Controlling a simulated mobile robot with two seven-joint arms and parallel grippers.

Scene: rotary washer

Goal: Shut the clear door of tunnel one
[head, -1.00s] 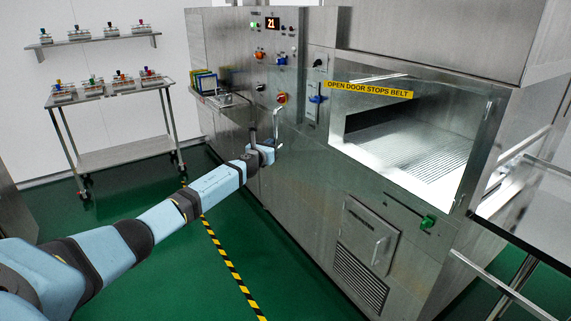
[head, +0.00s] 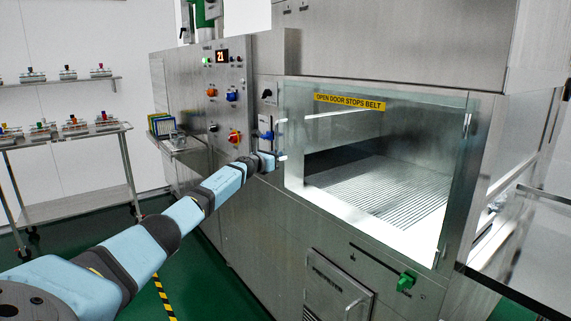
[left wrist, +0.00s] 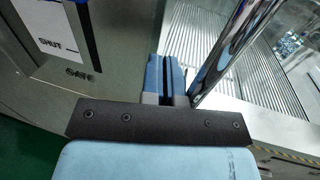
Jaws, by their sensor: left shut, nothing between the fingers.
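The clear door (head: 392,118) of the tunnel bears a yellow strip reading OPEN DOOR STOPS BELT and has hinges on its right side. It lies across the lit opening, close to the frame; I cannot tell whether it is fully shut. Its metal handle (head: 282,138) is at the left edge. My left gripper (head: 281,158) is shut and empty, beside the lower end of the handle. In the left wrist view my shut blue fingers (left wrist: 165,62) are just left of a chrome bar (left wrist: 228,48), with the ribbed belt beyond. I cannot tell whether they touch it. My right gripper is not in view.
A control panel (head: 222,100) with knobs is left of the opening, with a blue lever (head: 265,135) near my gripper. A green-handled control (head: 406,281) is below the opening. A metal table (head: 520,250) stands at the right. A trolley (head: 75,205) stands at the left.

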